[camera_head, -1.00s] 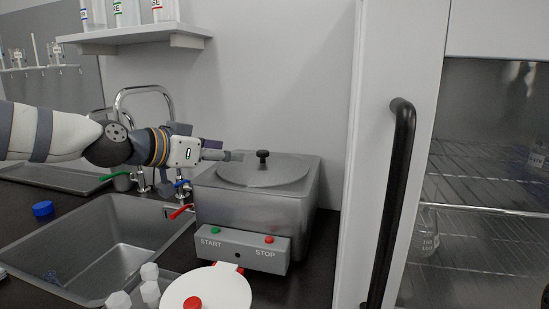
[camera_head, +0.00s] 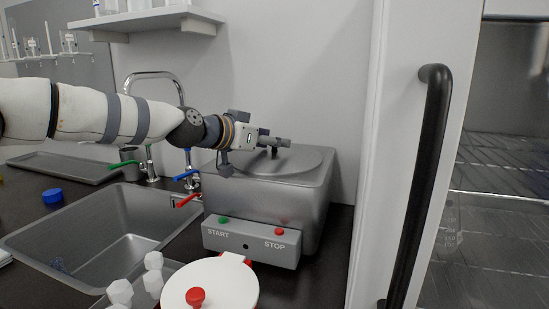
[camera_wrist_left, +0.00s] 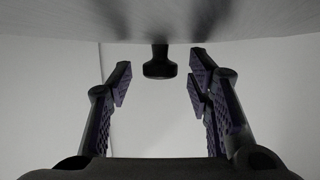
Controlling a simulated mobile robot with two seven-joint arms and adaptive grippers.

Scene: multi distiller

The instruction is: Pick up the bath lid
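The bath lid (camera_head: 303,161) is a round grey metal disc lying on top of the boxy metal bath (camera_head: 318,195). Its small black knob (camera_head: 273,152) stands at the lid's middle, partly hidden by my left gripper (camera_head: 284,143). My left gripper reaches in from the left just above the lid. In the left wrist view its fingers (camera_wrist_left: 160,88) are spread apart, with the black knob (camera_wrist_left: 159,64) centred between them and clear of both. The lid's surface (camera_wrist_left: 250,18) fills the top of that view. My right gripper is not in view.
A START/STOP panel (camera_head: 250,242) is on the bath's front. A sink (camera_head: 60,225) with taps lies to the left. A white lidded container (camera_head: 225,285) stands in front. A cabinet door with a black handle (camera_head: 420,180) is close on the right.

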